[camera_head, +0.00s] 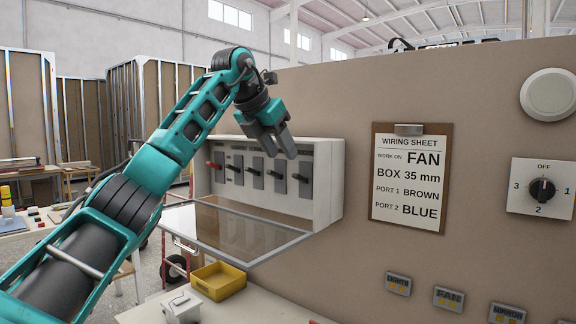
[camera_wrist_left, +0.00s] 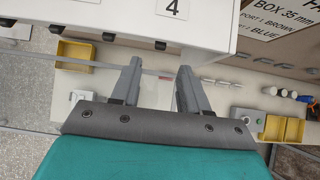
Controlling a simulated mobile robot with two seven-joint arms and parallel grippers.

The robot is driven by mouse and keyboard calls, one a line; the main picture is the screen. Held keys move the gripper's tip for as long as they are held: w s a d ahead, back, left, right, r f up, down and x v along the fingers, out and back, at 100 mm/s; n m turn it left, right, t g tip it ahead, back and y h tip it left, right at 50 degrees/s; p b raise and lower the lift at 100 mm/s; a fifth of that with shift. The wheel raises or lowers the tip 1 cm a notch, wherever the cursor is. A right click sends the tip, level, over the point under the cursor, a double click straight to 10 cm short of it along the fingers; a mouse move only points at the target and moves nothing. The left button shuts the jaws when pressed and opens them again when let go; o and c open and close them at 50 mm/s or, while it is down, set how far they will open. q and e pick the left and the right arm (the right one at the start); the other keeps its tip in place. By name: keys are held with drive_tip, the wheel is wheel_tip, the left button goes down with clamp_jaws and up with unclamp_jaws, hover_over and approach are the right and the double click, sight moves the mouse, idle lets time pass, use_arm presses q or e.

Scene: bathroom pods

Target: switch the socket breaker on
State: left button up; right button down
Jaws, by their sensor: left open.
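The white breaker box (camera_head: 328,185) is fixed to the brown wall panel, with its clear cover (camera_head: 235,232) hanging open below. Inside is a row of several grey breakers with levers; the leftmost lever (camera_head: 214,166) is red and the others are dark. Their labels are too small to read, so I cannot tell which is the socket breaker.
A wiring sheet (camera_head: 411,180) hangs right of the box, and a rotary dial (camera_head: 541,189) is farther right. A yellow bin (camera_head: 218,281) and a light-coloured switch box (camera_head: 181,306) stand on the bench below. The open cover juts out beneath the breakers.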

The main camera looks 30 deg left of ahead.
use_arm(q)
drive_tip(key=v, duration=0.5)
drive_tip(key=shift+s+r, duration=0.25)
drive_tip(key=shift+r, duration=0.05)
drive_tip(key=shift+f, duration=0.1)
